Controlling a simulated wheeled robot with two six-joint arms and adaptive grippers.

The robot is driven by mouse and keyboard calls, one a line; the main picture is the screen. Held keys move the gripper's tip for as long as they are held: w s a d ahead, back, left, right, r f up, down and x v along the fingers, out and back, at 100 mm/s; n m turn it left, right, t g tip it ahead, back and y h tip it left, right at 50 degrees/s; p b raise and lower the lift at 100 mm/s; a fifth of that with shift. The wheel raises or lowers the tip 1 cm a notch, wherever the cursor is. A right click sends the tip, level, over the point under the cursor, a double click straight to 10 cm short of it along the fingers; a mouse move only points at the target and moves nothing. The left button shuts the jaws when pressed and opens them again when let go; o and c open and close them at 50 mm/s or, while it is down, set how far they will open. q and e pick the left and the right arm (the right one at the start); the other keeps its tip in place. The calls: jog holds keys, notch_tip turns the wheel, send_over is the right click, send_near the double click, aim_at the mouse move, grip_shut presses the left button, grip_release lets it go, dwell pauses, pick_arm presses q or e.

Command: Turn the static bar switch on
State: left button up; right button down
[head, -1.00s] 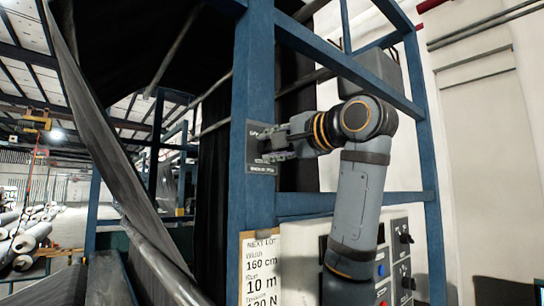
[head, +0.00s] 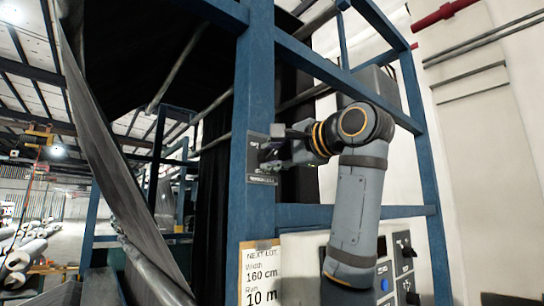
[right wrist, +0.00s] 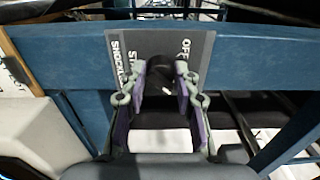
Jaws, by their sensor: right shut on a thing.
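The switch plate (head: 258,160), dark grey with small white lettering, is on the blue upright post. In the right wrist view the plate (right wrist: 134,44) shows the sideways words "OFF", "STA..." and "SHOCK...", partly hidden by my fingers. A black knob (right wrist: 160,70) stands out from it. My right gripper (head: 272,152) reaches the plate from the right. In the right wrist view its fingers (right wrist: 167,80) are shut around the knob, one on each side. The knob's exact setting is hard to tell. My left gripper is out of view.
A blue frame surrounds my right arm, with an upper beam (head: 340,76) and a lower rail (head: 350,213). A control panel (head: 393,270) with buttons and switches is below right. A paper lot card (head: 260,272) hangs below the plate. Dark cloth (head: 213,190) hangs behind the post.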

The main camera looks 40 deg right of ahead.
jog(key=c, duration=1)
grip_release()
jog(key=shift+d, duration=0.1)
jog(key=shift+s, duration=0.3)
jog(key=s, duration=0.7)
jog(key=shift+d, duration=0.25)
jog(key=shift+w, duration=0.1)
